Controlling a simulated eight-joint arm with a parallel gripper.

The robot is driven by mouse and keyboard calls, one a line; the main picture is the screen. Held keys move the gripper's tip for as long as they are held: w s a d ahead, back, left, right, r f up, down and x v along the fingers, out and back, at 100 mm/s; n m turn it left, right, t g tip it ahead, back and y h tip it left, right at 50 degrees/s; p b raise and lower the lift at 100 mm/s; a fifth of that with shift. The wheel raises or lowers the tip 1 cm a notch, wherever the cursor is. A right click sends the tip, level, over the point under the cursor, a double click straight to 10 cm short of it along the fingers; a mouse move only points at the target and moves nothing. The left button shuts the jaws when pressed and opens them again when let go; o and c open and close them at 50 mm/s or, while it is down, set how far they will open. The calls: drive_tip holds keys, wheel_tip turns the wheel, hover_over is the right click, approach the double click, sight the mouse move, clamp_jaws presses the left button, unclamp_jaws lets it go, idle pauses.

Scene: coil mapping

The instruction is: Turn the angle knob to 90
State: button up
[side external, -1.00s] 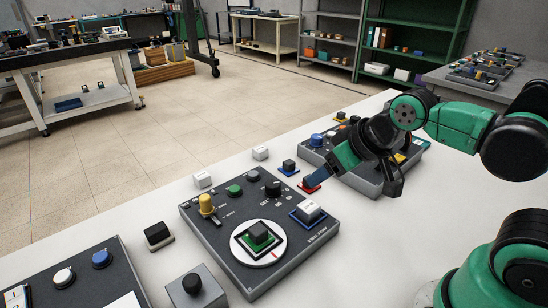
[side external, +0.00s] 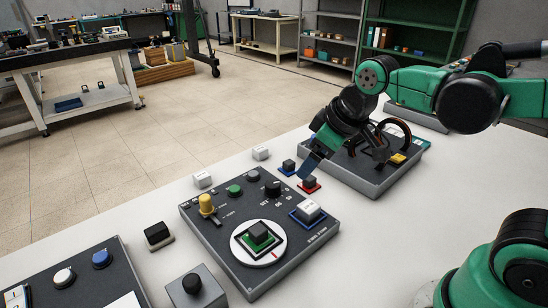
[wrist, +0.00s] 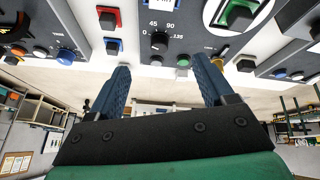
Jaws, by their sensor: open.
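The angle knob (side external: 272,188) is a small black knob on the grey control panel (side external: 225,250), near its far edge. In the wrist view the knob (wrist: 159,41) is marked 45, 90 and 135; its pointer is too small to read surely.
A red-based block (side external: 310,183) and blue-based block (side external: 288,166) stand near my fingers. Another panel (side external: 365,180) lies behind my gripper.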

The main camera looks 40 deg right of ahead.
drive_tip(key=w+f+n+g, duration=0.1)
drive_tip(key=w+n+g, duration=0.2)
drive_tip(key=w+n, duration=0.3)
drive_tip(key=n+g, duration=0.2)
drive_tip(key=n, duration=0.3)
hover_over(273, 183)
wheel_tip(273, 183, down, 5)
drive_tip(key=shift+a+r, duration=0.1)
drive_tip(key=shift+r, duration=0.05)
drive_tip(key=shift+f, duration=2.9)
clamp_jaws()
